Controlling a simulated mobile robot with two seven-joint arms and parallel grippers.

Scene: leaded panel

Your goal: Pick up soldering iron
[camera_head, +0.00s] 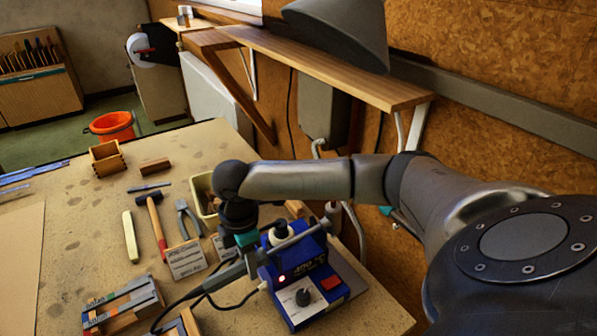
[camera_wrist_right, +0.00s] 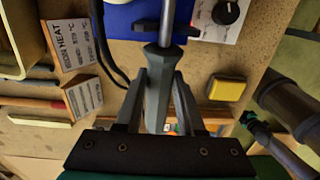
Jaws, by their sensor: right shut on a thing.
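The soldering iron shows in the wrist view with a grey handle (camera_wrist_right: 159,75) and a metal shaft pointing up the picture. My right gripper (camera_wrist_right: 160,92) is shut on the handle, with one finger on each side. In the head view the right gripper (camera_head: 246,258) reaches down at the left side of the blue soldering station (camera_head: 303,265). The iron's grey handle (camera_head: 228,277) sticks out to the left below it, with a dark cable running from its end. The iron's tip is hard to make out. My left gripper is not in view.
The workbench (camera_head: 90,235) holds a hammer (camera_head: 156,228), pliers (camera_head: 184,221), printed cards (camera_head: 186,259) and a wooden rack (camera_head: 123,305) left of the station. A wooden shelf (camera_head: 330,72) runs along the wall behind. A yellow sponge (camera_wrist_right: 228,91) lies by the station.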

